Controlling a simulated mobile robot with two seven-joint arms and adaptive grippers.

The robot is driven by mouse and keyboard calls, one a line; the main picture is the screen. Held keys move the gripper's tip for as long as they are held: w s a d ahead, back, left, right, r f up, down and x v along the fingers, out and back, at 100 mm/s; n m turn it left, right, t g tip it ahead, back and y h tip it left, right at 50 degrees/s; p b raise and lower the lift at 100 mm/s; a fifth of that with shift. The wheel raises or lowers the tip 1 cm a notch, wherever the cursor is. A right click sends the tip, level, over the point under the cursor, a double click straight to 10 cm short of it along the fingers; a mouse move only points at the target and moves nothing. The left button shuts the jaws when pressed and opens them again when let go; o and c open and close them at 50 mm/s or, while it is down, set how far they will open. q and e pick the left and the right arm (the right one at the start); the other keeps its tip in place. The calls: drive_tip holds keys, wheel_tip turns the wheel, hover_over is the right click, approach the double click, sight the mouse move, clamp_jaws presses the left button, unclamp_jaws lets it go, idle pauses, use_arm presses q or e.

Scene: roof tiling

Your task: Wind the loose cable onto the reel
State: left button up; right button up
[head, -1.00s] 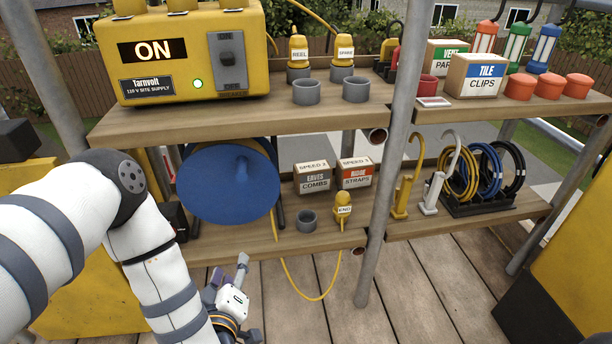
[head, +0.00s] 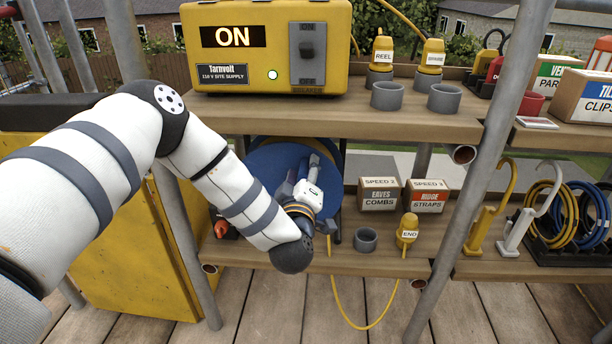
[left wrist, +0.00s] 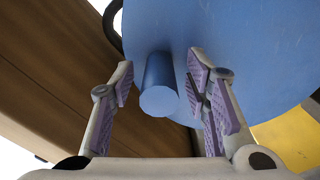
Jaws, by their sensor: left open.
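The blue reel (head: 268,162) stands on the lower shelf at the left, partly hidden behind my left arm. In the left wrist view its blue disc (left wrist: 245,50) fills the upper right, and a round blue handle (left wrist: 158,98) sticks out towards the camera. My left gripper (head: 308,172) is in front of the reel; in the wrist view its fingers (left wrist: 165,85) are open on either side of the handle. I cannot tell whether they touch it. The loose yellow cable (head: 352,322) hangs below the shelf in a loop up to the END plug (head: 407,230). My right gripper is not in view.
The yellow supply box (head: 265,50), reading ON, stands on the upper shelf. A grey ring (head: 365,240) and two cartons, COMBS (head: 379,196) and STRAPS (head: 428,197), are right of the reel. A scaffold pole (head: 485,165) stands in front of the shelves.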

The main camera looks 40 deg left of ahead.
use_arm(q)
drive_tip(key=shift+w+a, duration=0.15)
drive_tip(key=shift+w, duration=0.05)
clamp_jaws()
